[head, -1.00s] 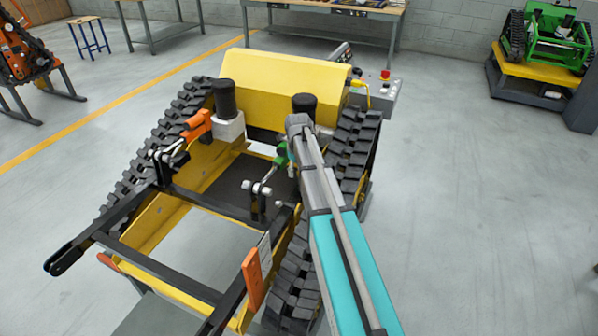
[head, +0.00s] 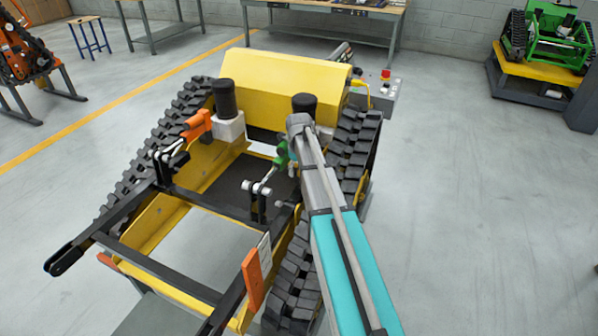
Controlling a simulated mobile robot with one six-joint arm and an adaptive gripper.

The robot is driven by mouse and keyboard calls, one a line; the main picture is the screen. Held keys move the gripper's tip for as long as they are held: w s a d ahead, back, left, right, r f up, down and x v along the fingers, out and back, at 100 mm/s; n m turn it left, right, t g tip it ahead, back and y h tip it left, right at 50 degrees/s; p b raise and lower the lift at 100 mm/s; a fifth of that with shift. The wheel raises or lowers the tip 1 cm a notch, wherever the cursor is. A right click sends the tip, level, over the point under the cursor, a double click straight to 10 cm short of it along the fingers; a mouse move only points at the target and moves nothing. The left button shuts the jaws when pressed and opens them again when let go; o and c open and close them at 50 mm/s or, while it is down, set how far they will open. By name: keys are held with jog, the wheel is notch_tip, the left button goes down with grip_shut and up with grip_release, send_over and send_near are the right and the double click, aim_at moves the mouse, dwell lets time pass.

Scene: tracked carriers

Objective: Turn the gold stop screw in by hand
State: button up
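I cannot make out the gold stop screw in the head view. It may be too small or hidden behind my arm. My grey and teal arm reaches from the bottom edge up over the right side of the yellow tracked carrier (head: 285,82). My gripper does not show; the arm's end covers that spot. Beside the arm's end is a small green part (head: 282,153). A silver linkage (head: 260,188) stands on the black crossbar left of the arm. An orange part (head: 197,126) and another linkage (head: 168,158) are on the carrier's left side.
Black tracks (head: 178,122) flank the carrier, and black frame arms (head: 105,236) stick out toward the front left. A grey control box with a red button (head: 385,75) is behind right. A workbench (head: 330,8) stands at the back.

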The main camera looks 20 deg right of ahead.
jog(key=shift+s+d+f+n+g, duration=0.15)
jog(key=shift+s+d+n, duration=0.15)
jog(key=shift+s+n, duration=0.25)
jog(key=shift+s+d+f+n+g, duration=0.15)
jog(key=shift+s+d+n, duration=0.1)
jog(key=shift+s+n, duration=0.3)
jog(key=n, duration=0.5)
jog(key=shift+s+a+r, duration=0.1)
jog(key=shift+s+a, duration=0.05)
jog(key=shift+n, duration=0.4)
jog(key=shift+w+r, duration=0.1)
jog(key=shift+w, duration=0.35)
jog(key=shift+w, duration=0.1)
jog(key=n, duration=0.8)
jog(key=shift+n, duration=0.9)
